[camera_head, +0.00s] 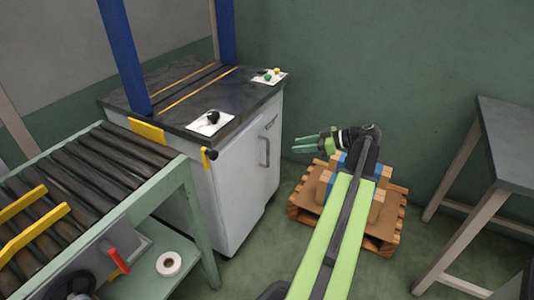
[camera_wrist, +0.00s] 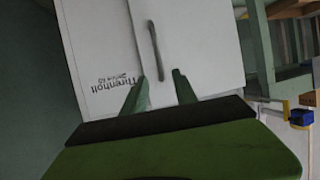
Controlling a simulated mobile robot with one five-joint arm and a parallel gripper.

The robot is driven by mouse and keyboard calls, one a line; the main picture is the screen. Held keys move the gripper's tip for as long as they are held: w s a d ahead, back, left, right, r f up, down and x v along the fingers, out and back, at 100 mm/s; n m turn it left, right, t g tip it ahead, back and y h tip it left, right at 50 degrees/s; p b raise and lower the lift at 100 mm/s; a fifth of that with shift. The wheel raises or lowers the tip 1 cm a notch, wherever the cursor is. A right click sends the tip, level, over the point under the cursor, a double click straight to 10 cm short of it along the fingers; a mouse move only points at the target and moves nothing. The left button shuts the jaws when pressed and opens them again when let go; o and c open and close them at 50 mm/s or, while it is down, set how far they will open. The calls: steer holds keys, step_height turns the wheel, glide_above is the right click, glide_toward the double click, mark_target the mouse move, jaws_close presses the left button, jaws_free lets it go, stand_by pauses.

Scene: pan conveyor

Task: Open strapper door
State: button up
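The strapper (camera_head: 228,195) is a white cabinet with a dark top and a blue frame. Its door (camera_head: 258,170) looks shut, flush with the cabinet. The door's grey bar handle (camera_head: 264,150) stands upright on it. My gripper (camera_head: 296,144) is right of the handle, apart from it, with its green fingers pointing left at the door. In the wrist view the white door (camera_wrist: 200,35) fills the middle, with upside-down lettering. The handle (camera_wrist: 155,50) runs down to between my two spread fingertips (camera_wrist: 159,75). My gripper is open and empty.
A roller conveyor (camera_head: 90,170) with yellow guides stands left of the strapper. A wooden pallet (camera_head: 385,235) with boxes lies below my arm. A grey table (camera_head: 510,140) stands at the right. Some floor (camera_head: 255,262) before the cabinet is clear.

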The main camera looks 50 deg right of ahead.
steer(key=b, duration=0.5)
glide_above(268, 166)
step_height(268, 166, down, 5)
steer(key=shift+w+d+f, duration=0.15)
steer(key=shift+d+f, duration=0.05)
steer(key=shift+d, duration=0.05)
steer(key=shift+c, duration=0.4)
jaws_close()
steer(key=shift+a, duration=0.15)
